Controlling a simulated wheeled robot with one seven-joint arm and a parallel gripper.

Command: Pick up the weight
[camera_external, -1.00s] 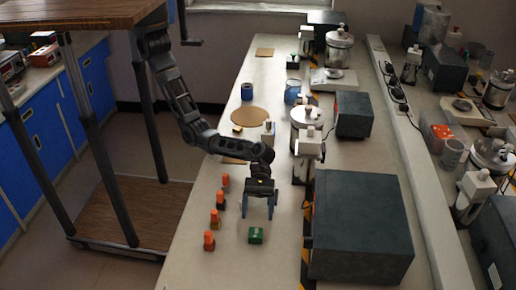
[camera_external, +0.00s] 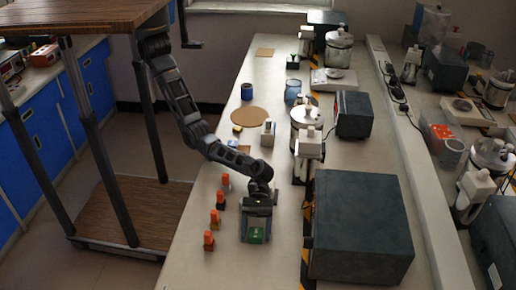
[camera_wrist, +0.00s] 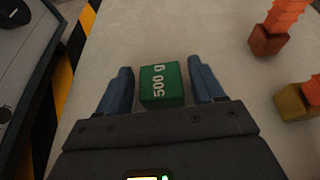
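The weight is a green block marked "500 g" (camera_wrist: 162,84) on the pale bench top. It also shows in the external view (camera_external: 257,236). My gripper (camera_wrist: 160,86) is open, with one blue finger on each side of the weight. Small gaps show between the weight and both fingers in the wrist view. In the external view my gripper (camera_external: 256,236) is low over the bench, around the weight. The weight's lower sides are hidden.
Several orange-topped pieces (camera_external: 217,217) stand in a row left of my gripper. A large dark box (camera_external: 362,225) stands close on the right. A white-lidded vessel (camera_external: 306,118) and a cork disc (camera_external: 249,117) lie farther back. Bare bench (camera_external: 200,272) shows in front.

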